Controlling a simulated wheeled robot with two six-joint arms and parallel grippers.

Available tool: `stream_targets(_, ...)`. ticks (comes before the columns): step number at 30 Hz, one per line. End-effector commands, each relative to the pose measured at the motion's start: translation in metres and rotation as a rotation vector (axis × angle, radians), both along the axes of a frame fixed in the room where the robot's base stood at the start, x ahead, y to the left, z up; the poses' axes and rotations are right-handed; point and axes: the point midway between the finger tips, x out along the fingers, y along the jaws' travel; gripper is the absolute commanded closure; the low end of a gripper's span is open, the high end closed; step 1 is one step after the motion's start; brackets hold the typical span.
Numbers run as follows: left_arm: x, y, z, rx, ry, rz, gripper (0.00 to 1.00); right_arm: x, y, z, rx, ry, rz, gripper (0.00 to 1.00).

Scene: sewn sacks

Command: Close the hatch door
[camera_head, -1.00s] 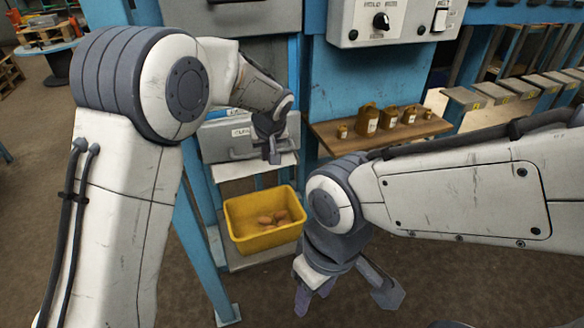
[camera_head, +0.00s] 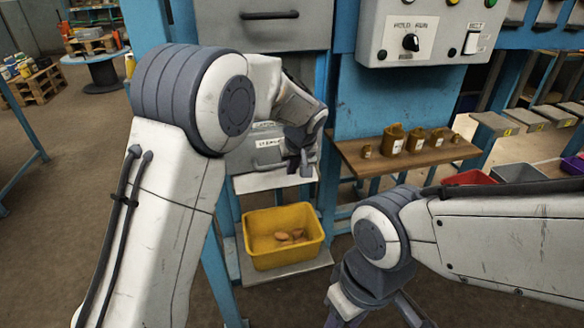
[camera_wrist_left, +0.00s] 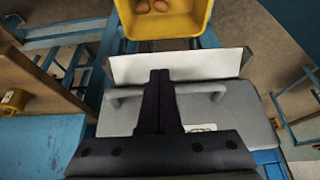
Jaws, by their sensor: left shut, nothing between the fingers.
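The hatch door appears to be the grey panel (camera_head: 252,152) with white labels and a bar handle, above a pale ledge (camera_head: 262,181). My left gripper (camera_head: 303,170) is in front of its right part. In the left wrist view the shut fingers (camera_wrist_left: 160,78) cross in front of the handle of the grey panel (camera_wrist_left: 235,125), with nothing between them. I cannot tell if they touch the handle. How far the door stands open is hard to tell. My right gripper (camera_head: 378,312) has its fingers spread, partly cut off by the bottom edge.
A yellow bin (camera_head: 261,223) with several brownish items stands below the ledge. A wooden shelf (camera_head: 405,155) with several brown containers is to the right, under a grey control box (camera_head: 428,30). Blue frame posts (camera_head: 330,190) flank the panel.

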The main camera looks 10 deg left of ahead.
Motion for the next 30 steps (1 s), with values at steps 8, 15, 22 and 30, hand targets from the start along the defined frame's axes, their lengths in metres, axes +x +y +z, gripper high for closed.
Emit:
stream_targets(8, -0.032, -0.014, 0.027, -0.003, -0.006, 0.001, 1.0, 0.0, 0.0, -0.014, 0.0, 0.0, 0.0, 0.53)
stream_targets(15, -0.051, -0.028, 0.068, -0.003, -0.004, -0.008, 1.0, 0.0, 0.0, -0.01, 0.0, 0.0, 0.0, 0.53)
stream_targets(22, -0.065, -0.031, 0.083, 0.001, 0.008, -0.024, 1.0, 0.0, 0.0, -0.009, 0.0, 0.0, 0.0, 0.53)
stream_targets(30, -0.193, -0.048, 0.059, 0.011, 0.205, -0.411, 1.0, 0.0, 0.0, -0.009, 0.0, 0.0, 0.0, 0.53)
